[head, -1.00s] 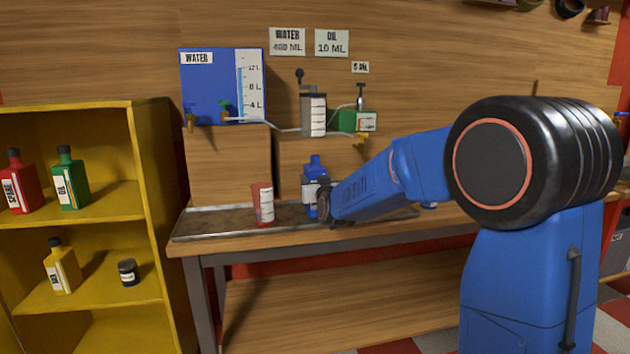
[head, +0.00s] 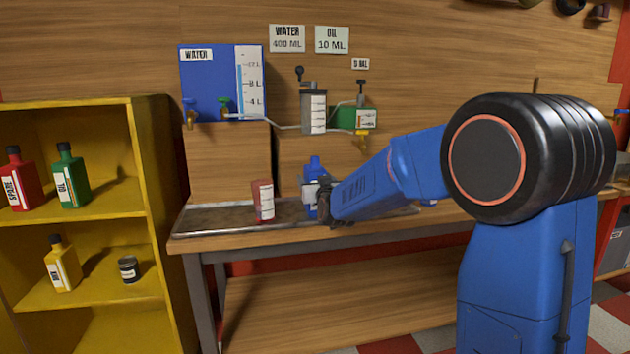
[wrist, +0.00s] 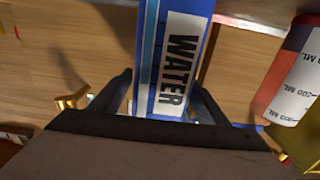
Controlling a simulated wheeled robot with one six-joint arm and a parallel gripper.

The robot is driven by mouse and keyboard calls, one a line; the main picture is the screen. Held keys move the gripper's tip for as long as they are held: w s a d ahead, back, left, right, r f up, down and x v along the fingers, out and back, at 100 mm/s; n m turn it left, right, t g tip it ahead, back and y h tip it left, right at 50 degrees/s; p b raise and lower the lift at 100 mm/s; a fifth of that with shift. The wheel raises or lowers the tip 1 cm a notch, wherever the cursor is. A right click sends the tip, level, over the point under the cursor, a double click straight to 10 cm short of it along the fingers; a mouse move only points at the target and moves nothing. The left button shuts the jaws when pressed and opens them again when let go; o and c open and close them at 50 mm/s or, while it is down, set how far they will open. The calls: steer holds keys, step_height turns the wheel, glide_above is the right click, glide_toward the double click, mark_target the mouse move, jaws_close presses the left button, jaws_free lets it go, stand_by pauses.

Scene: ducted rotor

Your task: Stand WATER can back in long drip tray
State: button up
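The WATER can (head: 312,207) is blue with a white label. It stands upright, or nearly so, over the long drip tray (head: 190,221), right of the red measuring cup. Its base is partly hidden, so full contact with the tray is unclear. In the wrist view the WATER can (wrist: 151,60) lies between my two fingers. My gripper (head: 324,205) is at the can's right side. In the wrist view my gripper (wrist: 164,80) looks open, with a narrow gap at the left finger; the right finger is very close to the can or touching.
The red measuring cup (head: 262,196) stands close left of the can; it also shows in the wrist view (wrist: 296,72). A yellow shelf (head: 152,200) stands left. The tray's left end is clear.

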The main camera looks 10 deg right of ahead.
steer(key=shift+f, duration=0.1)
steer(key=s, duration=1.8)
steer(key=s+d+f+g, duration=0.2)
steer(key=s+f+g, duration=0.2)
steer(key=s, duration=0.9)
steer(key=s+d+f+g, duration=0.2)
steer(key=s+f+g, duration=0.2)
steer(key=s, duration=0.8)
steer(key=s+d+f+g, duration=0.3)
steer(key=s+f+g, duration=0.2)
steer(key=s, duration=0.8)
step_height(320, 180, down, 3)
steer(key=shift+s, duration=0.3)
